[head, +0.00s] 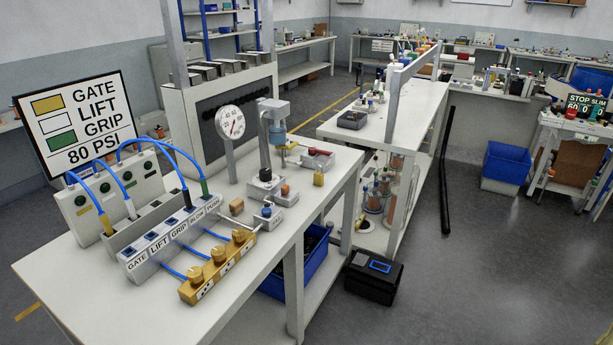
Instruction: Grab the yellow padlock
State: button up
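My gripper is not in view.
A press-like fixture (267,140) stands left of the yellow item. A valve manifold (170,240) with blue hoses and a brass-knobbed block (217,266) fill the bench front. Open floor lies right.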

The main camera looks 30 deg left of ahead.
aim_at(318, 176)
jog(key=i, duration=1.5)
jog(key=u, duration=2.35)
